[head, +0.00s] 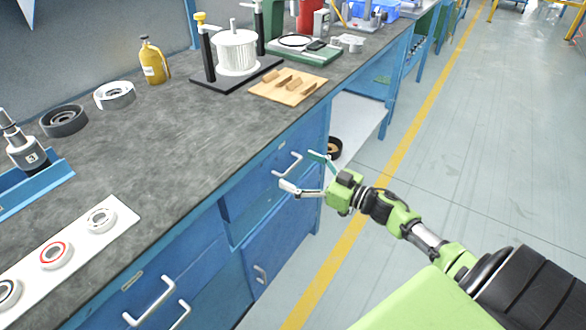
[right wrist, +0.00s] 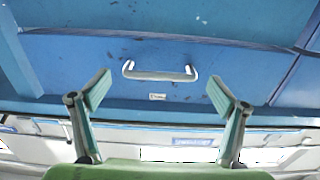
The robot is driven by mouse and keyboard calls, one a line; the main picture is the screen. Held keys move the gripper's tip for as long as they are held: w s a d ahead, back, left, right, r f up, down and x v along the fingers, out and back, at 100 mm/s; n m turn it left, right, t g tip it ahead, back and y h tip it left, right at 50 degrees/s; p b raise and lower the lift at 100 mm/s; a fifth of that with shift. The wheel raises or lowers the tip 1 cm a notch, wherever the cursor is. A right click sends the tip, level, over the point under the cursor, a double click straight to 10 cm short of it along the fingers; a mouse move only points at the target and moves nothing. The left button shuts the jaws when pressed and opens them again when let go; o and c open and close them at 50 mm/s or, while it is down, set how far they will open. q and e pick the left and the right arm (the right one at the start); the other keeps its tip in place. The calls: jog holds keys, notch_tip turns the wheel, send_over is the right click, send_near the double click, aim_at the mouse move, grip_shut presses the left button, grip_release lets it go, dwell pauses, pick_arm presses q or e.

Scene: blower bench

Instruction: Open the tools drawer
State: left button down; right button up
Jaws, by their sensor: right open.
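A blue drawer front (head: 312,136) with a pale bar handle (head: 289,165) is at the far end of the bench and looks shut. My right gripper (head: 304,174) is open and empty in front of this handle. In the right wrist view the handle (right wrist: 160,73) lies ahead, between the two spread fingers (right wrist: 160,92), and apart from them. A second blue drawer with a bar handle (head: 150,303) is at the lower left. My left gripper is out of view.
The grey bench top (head: 165,165) carries a spool (head: 237,52), a wooden block board (head: 288,86), a yellow bottle (head: 154,62) and a white strip with rings (head: 75,240). A cabinet door handle (head: 260,274) is below. The floor (head: 450,150) to the right is clear.

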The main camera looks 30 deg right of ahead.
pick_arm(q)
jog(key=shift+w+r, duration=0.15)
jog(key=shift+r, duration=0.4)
pick_arm(e)
jog(key=shift+x, duration=1.15)
